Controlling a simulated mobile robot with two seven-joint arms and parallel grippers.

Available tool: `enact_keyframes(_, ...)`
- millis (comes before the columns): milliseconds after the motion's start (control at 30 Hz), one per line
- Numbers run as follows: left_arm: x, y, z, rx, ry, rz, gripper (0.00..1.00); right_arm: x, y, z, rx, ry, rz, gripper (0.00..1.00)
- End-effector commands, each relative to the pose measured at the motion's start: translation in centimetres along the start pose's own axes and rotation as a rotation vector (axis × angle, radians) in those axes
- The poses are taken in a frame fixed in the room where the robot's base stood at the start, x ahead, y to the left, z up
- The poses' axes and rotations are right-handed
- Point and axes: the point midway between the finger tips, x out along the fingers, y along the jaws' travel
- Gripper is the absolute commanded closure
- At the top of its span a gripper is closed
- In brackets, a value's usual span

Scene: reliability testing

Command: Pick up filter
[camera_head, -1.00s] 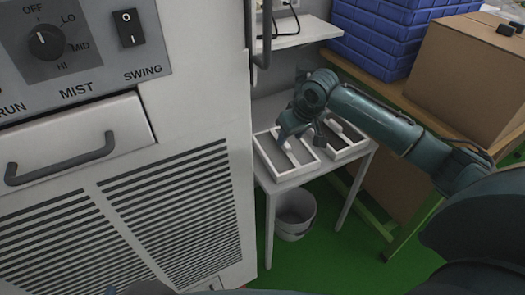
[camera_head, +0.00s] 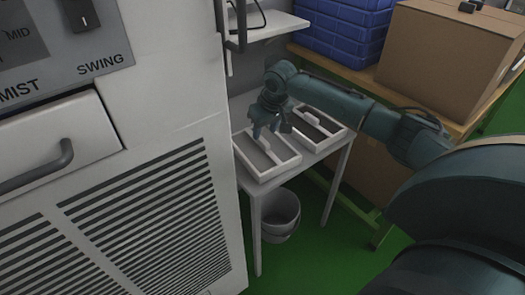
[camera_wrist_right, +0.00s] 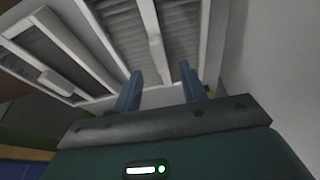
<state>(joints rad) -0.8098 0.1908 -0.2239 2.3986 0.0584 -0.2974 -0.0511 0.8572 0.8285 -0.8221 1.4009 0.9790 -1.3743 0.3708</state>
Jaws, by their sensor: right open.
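Two filters with white frames lie side by side on a small white table. The left filter (camera_head: 282,168) has a grey panel and a raised white grip bar across its middle. The right filter (camera_head: 335,138) has a darker panel. My right gripper (camera_head: 265,134) is above the left filter, pointing down and close to its grip bar. In the right wrist view, the right gripper's blue fingers (camera_wrist_right: 160,88) are apart with nothing held between them. The grip bar (camera_wrist_right: 154,42) shows ahead of that gap. I cannot tell whether the fingers touch the filter. My left gripper is out of view.
A large white machine (camera_head: 170,110) with vents and a drawer handle stands close on the left. A white bucket (camera_head: 280,222) is under the table. Blue crates (camera_head: 340,35) and a cardboard box (camera_head: 445,60) stand behind and to the right. A shelf (camera_head: 270,25) overhangs the back.

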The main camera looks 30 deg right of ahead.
Motion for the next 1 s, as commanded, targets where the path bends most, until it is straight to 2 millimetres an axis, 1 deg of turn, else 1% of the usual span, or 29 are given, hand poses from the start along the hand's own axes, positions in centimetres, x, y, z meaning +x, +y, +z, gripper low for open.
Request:
enact_keyframes(33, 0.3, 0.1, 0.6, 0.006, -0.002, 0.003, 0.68, 1.1, 0.0, 0.2, 0.000, -0.002, 0.000, 0.58)
enact_keyframes(100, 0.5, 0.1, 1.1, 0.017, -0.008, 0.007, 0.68, 2.3, 0.0, 0.3, 0.001, -0.002, 0.000, 0.58)
enact_keyframes(233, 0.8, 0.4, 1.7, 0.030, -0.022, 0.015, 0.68, 3.8, 0.0, 0.3, 0.001, -0.001, 0.000, 0.58)
enact_keyframes(333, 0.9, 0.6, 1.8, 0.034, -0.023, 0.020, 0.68, 4.3, 0.0, 0.2, 0.000, 0.000, 0.000, 0.58)
enact_keyframes(533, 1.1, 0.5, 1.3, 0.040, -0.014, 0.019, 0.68, 4.2, 0.1, 0.2, 0.000, 0.000, 0.000, 0.58)
enact_keyframes(567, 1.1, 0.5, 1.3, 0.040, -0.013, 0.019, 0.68, 4.2, 0.1, 0.2, 0.000, 0.000, 0.000, 0.60)
enact_keyframes(1000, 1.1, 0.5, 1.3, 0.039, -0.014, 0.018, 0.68, 4.2, 0.1, 0.2, 0.000, 0.000, 0.000, 0.96)
